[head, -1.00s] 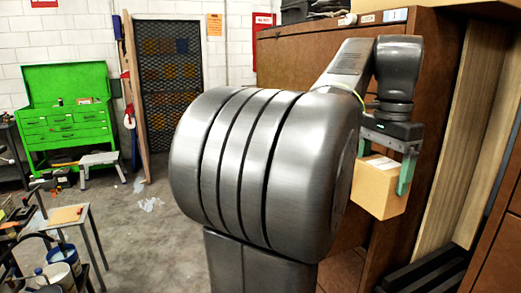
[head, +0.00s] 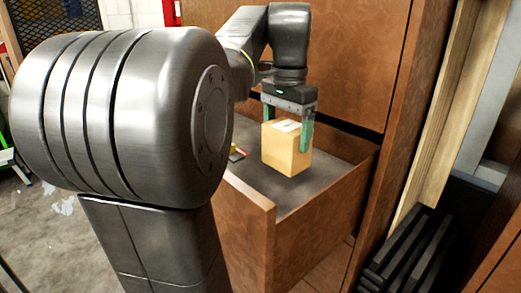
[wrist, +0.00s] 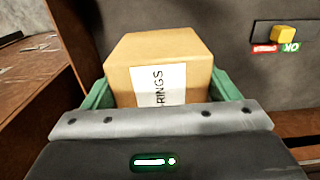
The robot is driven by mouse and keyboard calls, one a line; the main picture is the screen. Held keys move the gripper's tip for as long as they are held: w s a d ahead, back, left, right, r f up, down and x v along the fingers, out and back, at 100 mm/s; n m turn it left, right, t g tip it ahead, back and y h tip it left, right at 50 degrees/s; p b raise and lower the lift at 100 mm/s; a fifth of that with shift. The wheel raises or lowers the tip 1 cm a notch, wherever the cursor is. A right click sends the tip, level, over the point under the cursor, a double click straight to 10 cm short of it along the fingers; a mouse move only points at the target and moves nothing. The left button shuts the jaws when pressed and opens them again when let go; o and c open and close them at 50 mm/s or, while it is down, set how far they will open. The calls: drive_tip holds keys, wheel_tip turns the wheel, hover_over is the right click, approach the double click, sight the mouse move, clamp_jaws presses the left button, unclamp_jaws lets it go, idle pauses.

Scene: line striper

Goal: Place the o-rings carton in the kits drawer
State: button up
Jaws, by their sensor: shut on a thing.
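The o-rings carton (head: 285,155) is a tan box with a white label on top. In the wrist view the label on the carton (wrist: 190,52) reads "RINGS". My gripper (head: 287,132) is shut on it, with a green finger on each of two opposite sides. The carton is upright inside the outline of an open brown wooden drawer (head: 325,210) with a dark grey floor. I cannot tell whether its underside touches that floor. No name shows on the drawer.
A small yellow and red item (head: 237,153) lies on the drawer floor left of the carton. In the wrist view a yellow block (wrist: 283,34) sits by red and green labels. A tall brown cabinet front (head: 350,60) stands behind. Black slats (head: 405,255) lie at the right.

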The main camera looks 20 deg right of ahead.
sight(285, 158)
wheel_tip(285, 158, down, 6)
drive_tip(key=shift+f, duration=0.25)
drive_tip(key=shift+f, duration=0.1)
drive_tip(key=o, duration=1.1)
wheel_tip(285, 158, up, 12)
drive_tip(key=shift+r, duration=0.1)
drive_tip(key=shift+p, duration=0.3)
